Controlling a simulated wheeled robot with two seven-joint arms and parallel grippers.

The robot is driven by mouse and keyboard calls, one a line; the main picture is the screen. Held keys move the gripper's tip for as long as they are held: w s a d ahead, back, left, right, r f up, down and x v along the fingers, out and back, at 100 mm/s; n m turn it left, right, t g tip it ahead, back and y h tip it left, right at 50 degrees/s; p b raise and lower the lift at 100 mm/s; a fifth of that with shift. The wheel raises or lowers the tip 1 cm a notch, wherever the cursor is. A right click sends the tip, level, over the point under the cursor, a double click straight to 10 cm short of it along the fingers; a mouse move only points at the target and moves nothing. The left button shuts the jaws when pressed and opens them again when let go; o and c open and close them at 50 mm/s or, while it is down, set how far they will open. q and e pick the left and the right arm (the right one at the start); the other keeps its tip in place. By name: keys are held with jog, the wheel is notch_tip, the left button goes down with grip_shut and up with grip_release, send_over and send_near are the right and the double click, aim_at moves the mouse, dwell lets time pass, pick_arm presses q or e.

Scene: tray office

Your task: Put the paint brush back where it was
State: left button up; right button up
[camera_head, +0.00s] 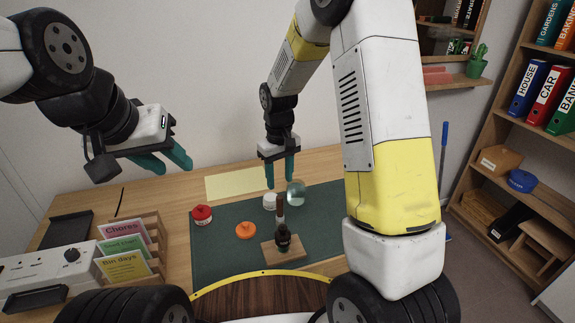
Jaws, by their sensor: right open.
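A slim upright thing with a brown top and a dark lower part (283,238) stands on a small wooden block (270,252) on the green mat. It may be the paint brush, but it is too small to tell. My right gripper (280,183) points down above the mat, a little behind and above this thing. Its teal fingers are apart, with nothing seen between them. My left gripper (176,168) is raised at the left, above the desk and far from the block. Its teal fingers look apart and empty.
On the green mat (215,265) are a red pot (202,215), an orange lidded thing (245,231), a white jar (269,201) and a glass ball (296,193). A wooden rack with note cards (124,267) stands left. A yellow sheet (235,184) lies behind. Shelves (510,122) stand right.

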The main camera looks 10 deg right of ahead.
jog(key=s+d+r+m+t+y, duration=0.1)
jog(key=s+d+r+t, duration=0.2)
jog(key=r, duration=0.8)
jog(key=s+d+r+m+t, duration=0.1)
jog(key=s+d+r, duration=0.1)
jog(key=s+r, duration=0.3)
jog(key=s+d+r+m+t+y, duration=0.1)
jog(key=s+r, duration=0.5)
jog(key=s, duration=0.8)
jog(key=shift+d+m+t, duration=0.5)
jog(key=shift+d+m, duration=0.3)
